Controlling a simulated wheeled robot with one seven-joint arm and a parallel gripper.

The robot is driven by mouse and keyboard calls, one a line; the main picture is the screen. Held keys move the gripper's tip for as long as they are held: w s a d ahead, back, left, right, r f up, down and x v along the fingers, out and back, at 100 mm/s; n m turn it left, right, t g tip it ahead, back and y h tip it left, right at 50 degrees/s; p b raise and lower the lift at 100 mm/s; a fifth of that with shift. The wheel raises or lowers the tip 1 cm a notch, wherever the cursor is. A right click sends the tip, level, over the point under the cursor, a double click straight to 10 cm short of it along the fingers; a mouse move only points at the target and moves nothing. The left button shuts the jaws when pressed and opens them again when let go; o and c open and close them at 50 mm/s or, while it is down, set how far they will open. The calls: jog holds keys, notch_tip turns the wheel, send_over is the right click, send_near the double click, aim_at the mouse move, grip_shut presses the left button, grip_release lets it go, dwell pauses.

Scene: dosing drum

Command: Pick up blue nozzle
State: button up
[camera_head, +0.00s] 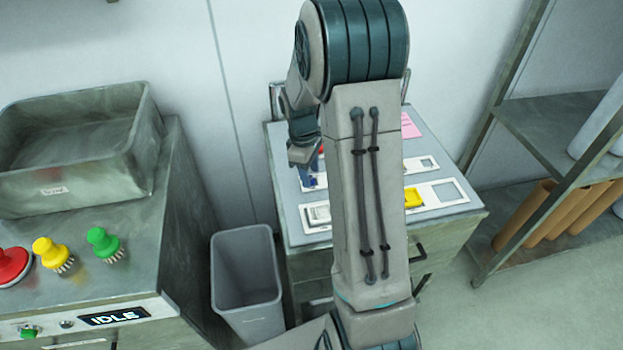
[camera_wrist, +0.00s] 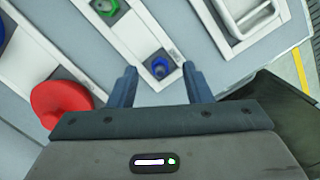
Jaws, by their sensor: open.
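The blue nozzle (camera_wrist: 159,68) sits upright in a dark square at the end of a white holder strip (camera_wrist: 135,33) in the wrist view. My gripper (camera_wrist: 160,70) is open above it. Its two blue-grey fingers appear on either side of the nozzle, with nothing held between them. I cannot tell the height gap. In the head view my gripper (camera_head: 304,172) hangs over the left part of the worktop, and my arm hides much of that area.
A green part (camera_wrist: 105,6) sits farther along the strip. A red round part (camera_wrist: 61,98) is close by the left finger, and another blue part (camera_wrist: 3,32) is at the left edge. A white handled tray (camera_wrist: 250,18) lies right. A grey bin (camera_head: 246,275) stands beside the cabinet.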

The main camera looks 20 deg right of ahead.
aim_at(312, 180)
jog(key=shift+f, duration=0.35)
grip_shut()
jog(key=shift+r, duration=0.1)
jog(key=shift+r, duration=0.3)
jog(key=r, duration=0.3)
jog(key=shift+s+d+r+b, duration=0.2)
jog(key=shift+s+r+b, duration=0.15)
jog(key=shift+s+r, duration=0.05)
jog(key=s+d+r+b, duration=0.1)
jog(key=s+d+r, duration=0.3)
jog(key=s, duration=0.6)
notch_tip(312, 180, up, 2)
jog(key=shift+d+r, duration=0.15)
jog(key=shift+r, duration=0.05)
